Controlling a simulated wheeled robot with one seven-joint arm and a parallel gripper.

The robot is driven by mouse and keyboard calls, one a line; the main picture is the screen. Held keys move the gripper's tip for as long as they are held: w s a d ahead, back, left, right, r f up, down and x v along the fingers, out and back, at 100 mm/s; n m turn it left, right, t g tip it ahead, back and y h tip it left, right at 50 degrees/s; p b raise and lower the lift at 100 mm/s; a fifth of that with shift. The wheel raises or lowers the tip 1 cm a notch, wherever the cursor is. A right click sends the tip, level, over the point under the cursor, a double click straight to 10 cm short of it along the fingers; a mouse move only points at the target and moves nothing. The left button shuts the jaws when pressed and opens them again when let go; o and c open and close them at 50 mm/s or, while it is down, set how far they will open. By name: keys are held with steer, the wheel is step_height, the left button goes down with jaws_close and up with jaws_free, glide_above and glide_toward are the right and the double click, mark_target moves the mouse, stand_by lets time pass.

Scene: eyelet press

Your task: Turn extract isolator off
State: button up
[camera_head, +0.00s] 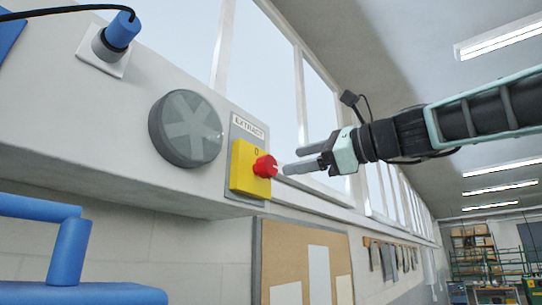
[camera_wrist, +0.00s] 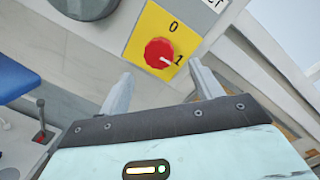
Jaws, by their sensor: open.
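The extract isolator is a red rotary knob (camera_head: 265,166) on a yellow box (camera_head: 243,172), mounted on a grey plate under a label reading EXTRACT. In the wrist view the red knob (camera_wrist: 159,53) sits on the yellow face (camera_wrist: 144,28), with 0 above and 1 to its right. The white mark on the knob points toward the 1. My gripper (camera_head: 294,160) is close in front of the knob. In the wrist view its two fingers (camera_wrist: 160,88) are spread apart and empty, with the knob ahead between their lines. I see no clear contact.
A round grey dial-like disc (camera_head: 186,129) is on the wall left of the isolator. A blue plug (camera_head: 122,31) with a black cable is at upper left. A blue frame (camera_head: 68,250) stands at lower left. A brown board (camera_head: 300,240) hangs below.

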mark_target(272, 166)
steer(key=p+x, duration=0.2)
steer(key=x, duration=0.4)
steer(key=shift+w+a+r+p, duration=0.1)
steer(key=shift+p, duration=0.25)
steer(key=shift+w+a, duration=0.35)
steer(key=shift+a, duration=0.25)
steer(key=shift+c, duration=0.4)
steer(key=c, duration=0.9)
